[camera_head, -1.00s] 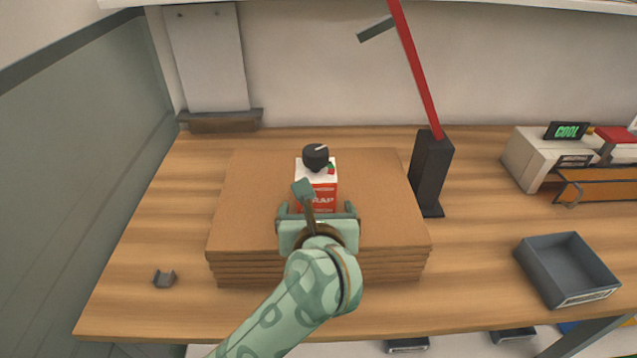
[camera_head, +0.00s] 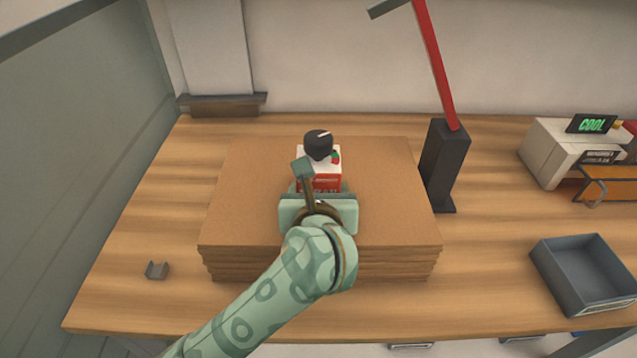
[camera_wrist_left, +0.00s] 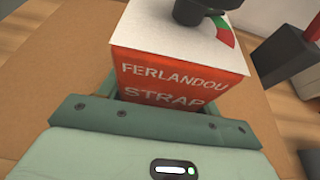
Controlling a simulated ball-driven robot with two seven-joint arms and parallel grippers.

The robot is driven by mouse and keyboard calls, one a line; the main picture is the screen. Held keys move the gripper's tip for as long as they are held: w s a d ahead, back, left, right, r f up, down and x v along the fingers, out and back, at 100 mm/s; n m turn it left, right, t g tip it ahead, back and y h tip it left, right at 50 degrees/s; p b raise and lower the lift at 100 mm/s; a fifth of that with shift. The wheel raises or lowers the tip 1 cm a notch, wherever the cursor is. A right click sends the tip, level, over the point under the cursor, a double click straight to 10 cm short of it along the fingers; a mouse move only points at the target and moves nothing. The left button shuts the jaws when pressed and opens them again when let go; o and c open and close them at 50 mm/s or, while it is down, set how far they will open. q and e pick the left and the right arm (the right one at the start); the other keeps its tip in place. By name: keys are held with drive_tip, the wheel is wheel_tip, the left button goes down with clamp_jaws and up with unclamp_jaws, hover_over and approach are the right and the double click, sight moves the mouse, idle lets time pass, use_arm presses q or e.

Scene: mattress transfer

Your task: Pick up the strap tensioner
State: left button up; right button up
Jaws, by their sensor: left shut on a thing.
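The strap tensioner (camera_head: 325,178) is a red and white box with a black knob on top and a green-red dial mark. It stands upright on the stack of brown boards (camera_head: 245,215). My left gripper (camera_head: 319,188) comes from the front and is shut on it, with a finger at each side. In the left wrist view the tensioner (camera_wrist_left: 180,72) shows the words "FERLANDOU STRAP" just beyond the gripper's palm. Its lower part is hidden by the gripper. My right gripper is not in view.
A black post (camera_head: 445,160) with a red lever stands right of the boards. A grey tray (camera_head: 555,285) lies at the right front, and a white machine (camera_head: 547,150) at the right back. A small grey bracket (camera_head: 157,270) lies at the left.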

sight(318, 164)
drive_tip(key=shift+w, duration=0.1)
